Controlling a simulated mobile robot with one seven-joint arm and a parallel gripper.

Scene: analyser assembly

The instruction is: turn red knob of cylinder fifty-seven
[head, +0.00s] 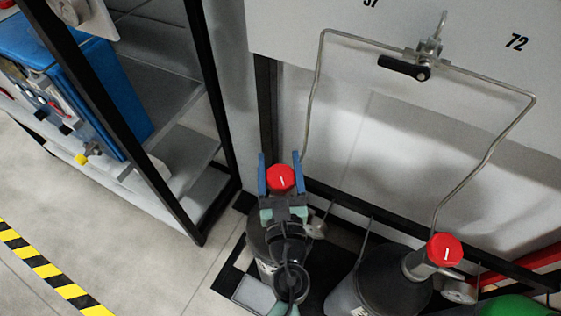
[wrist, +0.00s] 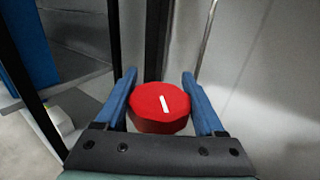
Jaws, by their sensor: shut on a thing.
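The red knob (head: 281,178) tops the left gas cylinder (head: 256,241), below a number on the white panel that is partly cut off by the top edge. My gripper (head: 280,158) has its blue fingers shut on this knob, one on each side. My gripper hides much of the cylinder's top in the head view.
A second red knob (head: 445,249) is on the right cylinder (head: 385,282), below number 72. A bent metal pipe (head: 319,90) and black-handled valve (head: 404,68) are on the panel. A black-framed rack with a blue box (head: 120,95) stands left. Floor between is clear.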

